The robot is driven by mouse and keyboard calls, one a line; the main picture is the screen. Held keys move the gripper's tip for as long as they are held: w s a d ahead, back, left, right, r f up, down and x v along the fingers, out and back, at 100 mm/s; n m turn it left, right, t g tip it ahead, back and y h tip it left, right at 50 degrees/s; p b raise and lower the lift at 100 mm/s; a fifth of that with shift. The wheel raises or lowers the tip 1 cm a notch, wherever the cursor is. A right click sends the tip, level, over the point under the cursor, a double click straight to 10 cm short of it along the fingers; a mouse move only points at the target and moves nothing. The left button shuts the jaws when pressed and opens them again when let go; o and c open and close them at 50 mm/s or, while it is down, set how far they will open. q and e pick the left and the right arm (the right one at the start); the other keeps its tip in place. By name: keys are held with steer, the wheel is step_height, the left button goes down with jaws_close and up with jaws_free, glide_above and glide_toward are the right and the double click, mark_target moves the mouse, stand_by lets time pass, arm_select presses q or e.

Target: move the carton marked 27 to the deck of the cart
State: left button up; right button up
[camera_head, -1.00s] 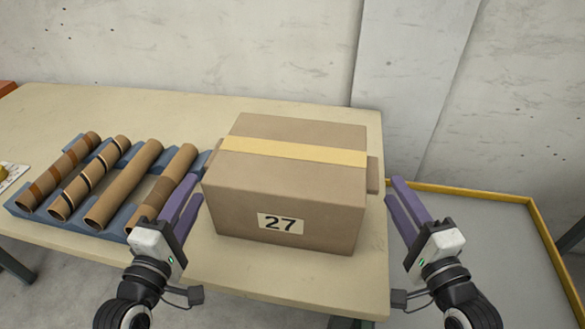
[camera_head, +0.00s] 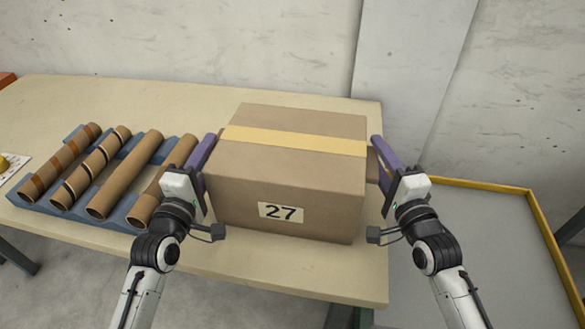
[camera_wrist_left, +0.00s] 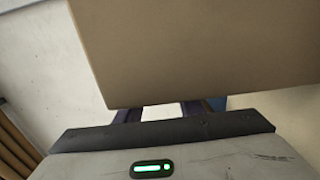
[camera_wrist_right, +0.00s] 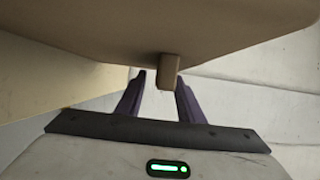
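The carton marked 27 (camera_head: 290,180) is a brown box with a yellow tape band, upright on the table (camera_head: 250,260). My left gripper (camera_head: 205,152) is at its left side and my right gripper (camera_head: 384,155) at its right side. In the right wrist view the purple fingers (camera_wrist_right: 160,90) stand apart, with a small brown tab (camera_wrist_right: 170,70) of the carton in line with the gap. In the left wrist view the fingers (camera_wrist_left: 178,108) show apart but are partly hidden by the carton. The cart deck (camera_head: 470,250) is grey with a yellow rim, right of the table.
Several brown tubes (camera_head: 130,172) lie on a blue rack (camera_head: 120,210) close to my left gripper. A concrete wall (camera_head: 200,45) stands behind the table. The visible part of the cart deck is clear.

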arm_select(q)
steer(key=shift+w, duration=0.3)
arm_select(e)
steer(key=shift+w, duration=0.3)
arm_select(q)
jaws_close()
arm_select(e)
jaws_close()
stand_by(0.7)
arm_select(q)
steer(key=shift+r, duration=0.25)
arm_select(e)
steer(key=shift+r, duration=0.3)
